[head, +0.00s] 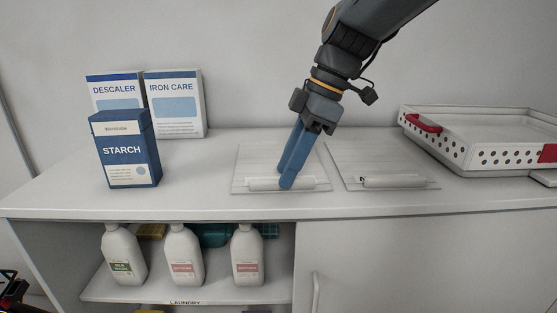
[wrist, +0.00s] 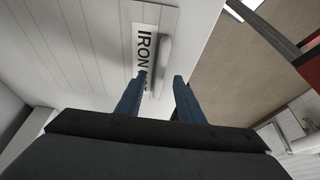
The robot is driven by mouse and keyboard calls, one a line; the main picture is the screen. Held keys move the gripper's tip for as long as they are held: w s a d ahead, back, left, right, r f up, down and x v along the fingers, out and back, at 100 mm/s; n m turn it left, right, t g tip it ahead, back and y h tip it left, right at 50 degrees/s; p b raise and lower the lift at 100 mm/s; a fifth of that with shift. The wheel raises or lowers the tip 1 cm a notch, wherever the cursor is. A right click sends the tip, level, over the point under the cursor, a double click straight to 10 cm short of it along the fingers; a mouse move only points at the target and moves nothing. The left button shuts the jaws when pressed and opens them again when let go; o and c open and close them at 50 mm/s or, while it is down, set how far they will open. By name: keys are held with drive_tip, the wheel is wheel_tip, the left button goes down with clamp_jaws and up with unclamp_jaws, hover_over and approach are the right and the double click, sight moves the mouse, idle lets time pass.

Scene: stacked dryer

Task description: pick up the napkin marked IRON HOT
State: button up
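A white rolled napkin (head: 262,184) lies along the front of the left pale board (head: 262,158) on the counter. In the wrist view the same white roll (wrist: 166,42) lies beside a label (wrist: 145,42) in black capitals. I read IRON there; the rest is hidden behind a finger. My gripper (head: 284,179) points down at the right part of this roll. In the wrist view my gripper (wrist: 160,76) is open, its two blue fingers apart near the roll, with nothing clearly held between them. Whether the fingers touch the roll I cannot tell.
A second board (head: 372,158) with a similar roll (head: 392,182) lies to the right. A perforated white tray (head: 480,157) with red handles is at far right. A STARCH box (head: 127,150) stands left, with two boxes behind. Bottles (head: 184,257) stand on the shelf below.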

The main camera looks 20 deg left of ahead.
drive_tip(key=shift+x, duration=0.85)
drive_tip(key=shift+c, duration=0.2)
clamp_jaws()
